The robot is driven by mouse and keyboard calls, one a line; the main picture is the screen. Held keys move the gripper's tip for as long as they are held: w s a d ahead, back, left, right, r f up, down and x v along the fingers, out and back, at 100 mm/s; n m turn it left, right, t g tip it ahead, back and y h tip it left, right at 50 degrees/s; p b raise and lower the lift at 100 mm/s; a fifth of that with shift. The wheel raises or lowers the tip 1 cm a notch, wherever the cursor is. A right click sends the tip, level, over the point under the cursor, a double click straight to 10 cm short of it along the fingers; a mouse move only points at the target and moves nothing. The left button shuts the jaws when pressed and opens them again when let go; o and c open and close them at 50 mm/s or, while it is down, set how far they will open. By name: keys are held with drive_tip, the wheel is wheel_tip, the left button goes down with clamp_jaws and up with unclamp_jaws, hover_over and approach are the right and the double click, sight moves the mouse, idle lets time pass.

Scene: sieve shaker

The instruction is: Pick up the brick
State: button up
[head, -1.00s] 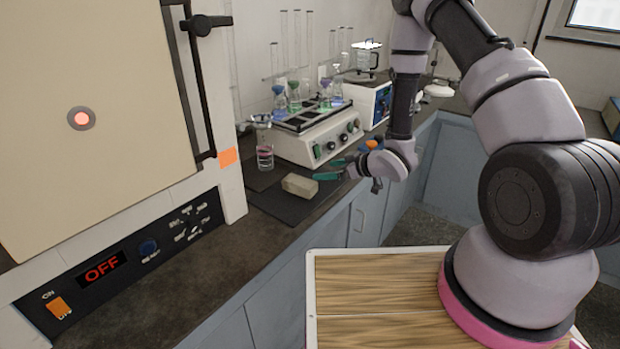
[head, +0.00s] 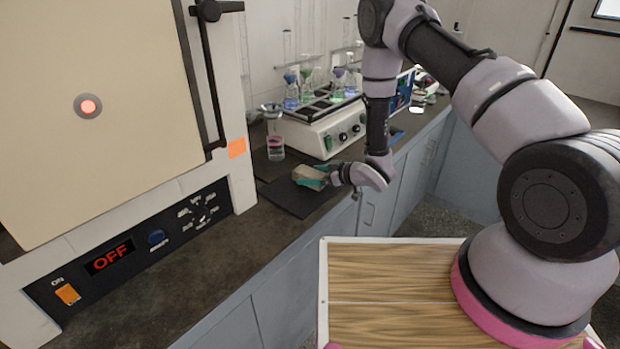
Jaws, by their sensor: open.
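The tan brick (head: 309,175) lies on a dark mat (head: 283,196) on the counter, just right of the oven-like unit. My gripper (head: 316,176) reaches in from the right, low over the mat. Its teal fingers are open and lie along the brick, one seen on its near side and one toward its far side. The brick is partly covered by the fingers. I cannot tell whether the fingers touch it.
A glass vessel with pink liquid (head: 275,146) stands close behind the brick. A white shaker (head: 325,128) with several coloured flasks is behind my gripper. The front counter (head: 190,285) is clear.

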drive_tip(key=shift+w+a+f, duration=0.25)
drive_tip(key=shift+w+a, duration=0.15)
drive_tip(key=shift+a, duration=0.1)
clamp_jaws()
drive_tip(key=shift+r, duration=0.1)
